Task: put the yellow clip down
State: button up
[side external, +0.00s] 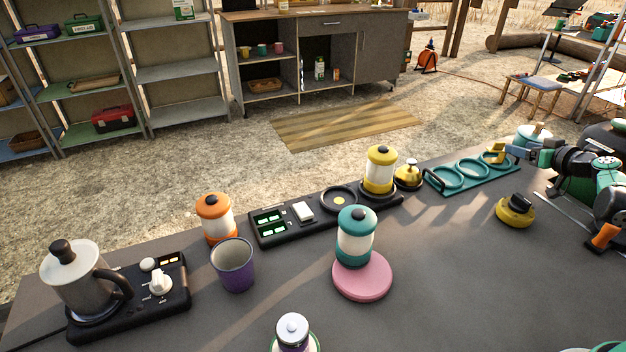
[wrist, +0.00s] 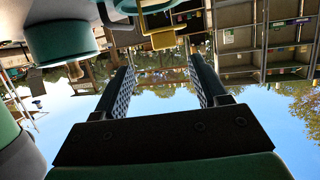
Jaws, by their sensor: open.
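The yellow clip (side external: 495,150) is at the far right end of the teal three-ring rack (side external: 474,178), by the last ring. In the wrist view, which is upside down, the yellow clip (wrist: 163,39) shows at the top beside a teal ring, just beyond the fingertips. My gripper (side external: 514,152) is right of the clip, pointing at it. Its two fingers (wrist: 160,72) are apart with nothing between them. Whether the clip rests fully on the rack or its ring is too small to tell.
A teal lidded pot (side external: 532,137) stands close behind my gripper. A yellow-and-black round object (side external: 515,212) is in front. A brass bell-like item (side external: 408,177) and a yellow lantern (side external: 380,170) stand left of the rack. The table front right is mostly clear.

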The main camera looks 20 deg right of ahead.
jog(key=shift+s+a+r, duration=0.2)
jog(key=shift+s+a, duration=0.05)
jog(key=w+a+r+n+g+y, duration=0.15)
jog(key=a+r, duration=0.25)
jog(key=a, duration=0.6)
jog(key=a+r+g+y, duration=0.2)
jog(key=a+r+g, duration=0.15)
jog(key=a, duration=0.65)
jog(key=s+a+g, duration=0.2)
jog(key=s+a, duration=0.9)
jog(key=shift+s+r+n+h, duration=0.15)
jog(key=shift+r+n+h, duration=0.05)
jog(key=shift+n+h, duration=0.2)
